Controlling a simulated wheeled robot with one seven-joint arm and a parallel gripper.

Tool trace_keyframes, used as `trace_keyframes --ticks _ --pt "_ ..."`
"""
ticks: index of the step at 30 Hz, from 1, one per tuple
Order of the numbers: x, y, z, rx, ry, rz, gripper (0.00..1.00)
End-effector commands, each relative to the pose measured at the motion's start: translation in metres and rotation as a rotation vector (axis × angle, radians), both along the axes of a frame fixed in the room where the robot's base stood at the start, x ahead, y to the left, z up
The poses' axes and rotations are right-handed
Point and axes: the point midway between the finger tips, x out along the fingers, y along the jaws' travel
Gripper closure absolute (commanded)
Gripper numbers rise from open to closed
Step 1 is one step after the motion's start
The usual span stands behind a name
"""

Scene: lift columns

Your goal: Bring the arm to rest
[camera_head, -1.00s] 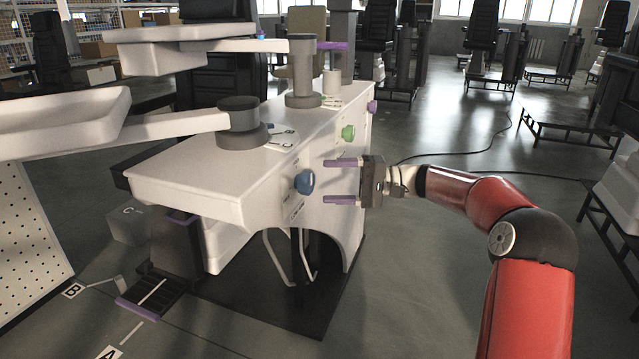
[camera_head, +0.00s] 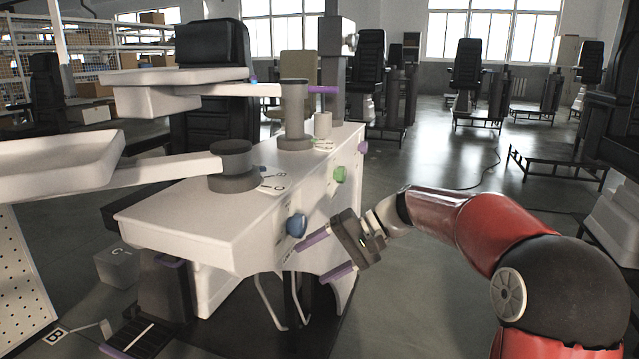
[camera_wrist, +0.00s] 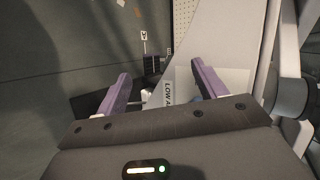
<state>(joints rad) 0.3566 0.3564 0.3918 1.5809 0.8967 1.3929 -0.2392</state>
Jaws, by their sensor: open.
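My gripper (camera_head: 325,256) is in front of the end face of the white column unit (camera_head: 190,210) in the head view. It is tilted, with its two purple fingers apart and nothing between them. The upper finger is close to the blue knob (camera_head: 296,225); I cannot tell whether they touch. In the wrist view the fingers of my gripper (camera_wrist: 160,90) are spread, with a white surface and a label (camera_wrist: 178,90) reading "LOW A" beyond them.
A green knob (camera_head: 340,174) and a purple knob (camera_head: 363,147) sit farther along the same face. White trays on swing arms (camera_head: 60,155) stand over the unit at left. Black chairs (camera_head: 466,70) and frames stand behind.

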Motion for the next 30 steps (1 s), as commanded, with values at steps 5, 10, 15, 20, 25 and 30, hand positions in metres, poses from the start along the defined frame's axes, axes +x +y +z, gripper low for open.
trace_keyframes --ticks 5,10,15,20,25,30 --pt "-0.073 -0.013 -0.011 -0.338 -0.075 -0.043 0.3" --pt "-0.138 -0.047 -0.019 -0.6 -0.18 -0.106 0.3" --pt "-0.2 -0.089 -0.029 -0.802 -0.306 -0.176 0.3" --pt "-0.243 -0.122 -0.042 -0.921 -0.419 -0.226 0.3" --pt "-0.266 -0.141 -0.053 -0.978 -0.488 -0.252 0.3" --pt "-0.271 -0.146 -0.057 -0.991 -0.505 -0.257 0.3"
